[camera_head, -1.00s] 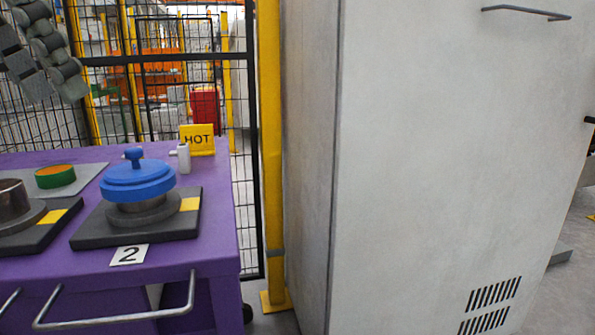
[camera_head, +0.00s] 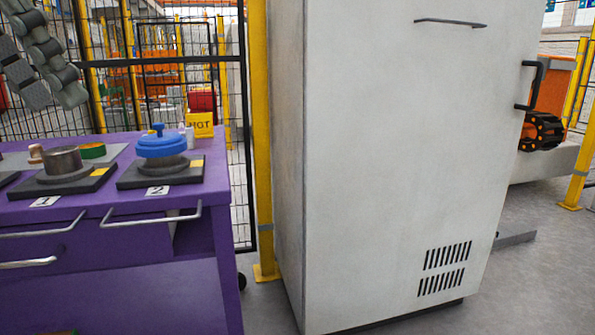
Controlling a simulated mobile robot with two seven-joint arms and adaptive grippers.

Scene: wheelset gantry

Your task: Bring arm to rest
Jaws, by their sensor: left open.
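My left gripper (camera_head: 45,82) hangs at the top left of the head view, above and behind the purple bench (camera_head: 225,190). Its grey fingers are open and I see nothing between them. It is clear of everything on the bench. My right arm and gripper are outside the view.
On the bench, a blue lidded part (camera_head: 162,143) sits on the dark plate marked 2, and a metal cylinder (camera_head: 63,160) on the plate marked 1. A tall grey cabinet (camera_head: 390,160) fills the middle; mesh fencing stands behind.

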